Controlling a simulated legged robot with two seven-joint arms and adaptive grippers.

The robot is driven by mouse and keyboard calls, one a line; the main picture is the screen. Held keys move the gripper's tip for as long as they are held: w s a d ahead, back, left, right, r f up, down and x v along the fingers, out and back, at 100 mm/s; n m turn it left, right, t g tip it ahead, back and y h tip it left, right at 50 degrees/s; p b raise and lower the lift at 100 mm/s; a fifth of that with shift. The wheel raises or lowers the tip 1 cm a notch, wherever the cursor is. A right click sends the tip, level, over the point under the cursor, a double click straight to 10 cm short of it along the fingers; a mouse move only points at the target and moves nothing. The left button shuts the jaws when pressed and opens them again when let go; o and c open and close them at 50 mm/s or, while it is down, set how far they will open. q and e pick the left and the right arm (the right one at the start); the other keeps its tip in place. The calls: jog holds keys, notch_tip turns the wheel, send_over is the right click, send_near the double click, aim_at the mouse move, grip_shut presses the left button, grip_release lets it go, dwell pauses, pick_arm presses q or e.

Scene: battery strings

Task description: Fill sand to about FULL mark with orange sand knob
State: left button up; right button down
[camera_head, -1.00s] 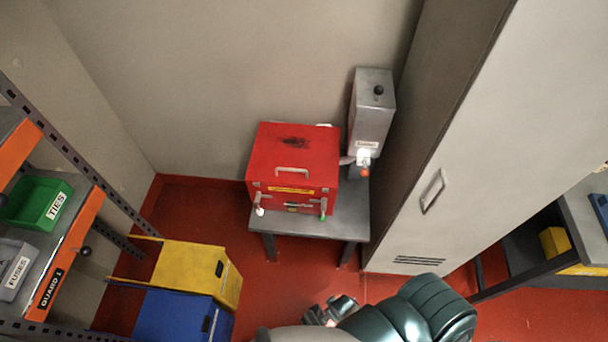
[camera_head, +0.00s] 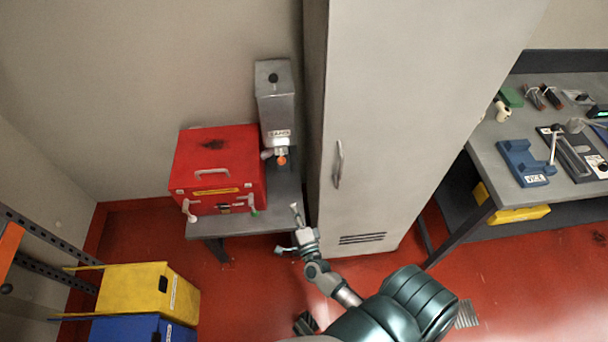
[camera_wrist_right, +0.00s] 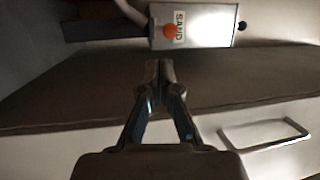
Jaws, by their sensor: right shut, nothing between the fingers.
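A grey metal sand hopper (camera_head: 276,105) with a SAND label and a black ball on top stands against the wall in the head view. Its orange knob (camera_head: 282,160) is on the spout below the label. My right gripper (camera_head: 288,232) is in front of the small table's right end, apart from the knob. In the wrist view my right gripper (camera_wrist_right: 160,70) is shut and empty. My left gripper is not in view. No FULL mark is readable.
A red box (camera_head: 215,165) stands on the small grey table (camera_head: 272,218), left of the hopper. A tall grey cabinet (camera_head: 400,120) stands close on the right. Yellow (camera_head: 150,288) and blue bins are at lower left. A workbench (camera_head: 500,165) is at far right.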

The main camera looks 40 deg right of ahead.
jog(key=r+m+h, duration=0.1)
send_near(284, 163)
jog(key=x, duration=0.3)
jog(key=f+b+x, duration=0.1)
jog(key=x, duration=0.6)
jog(key=shift+w+f, duration=0.2)
jog(key=shift+w, duration=0.15)
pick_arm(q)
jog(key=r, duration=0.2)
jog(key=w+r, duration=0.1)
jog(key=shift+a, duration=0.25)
pick_arm(e)
jog(key=shift+d+r, duration=0.15)
jog(key=shift+d, duration=0.15)
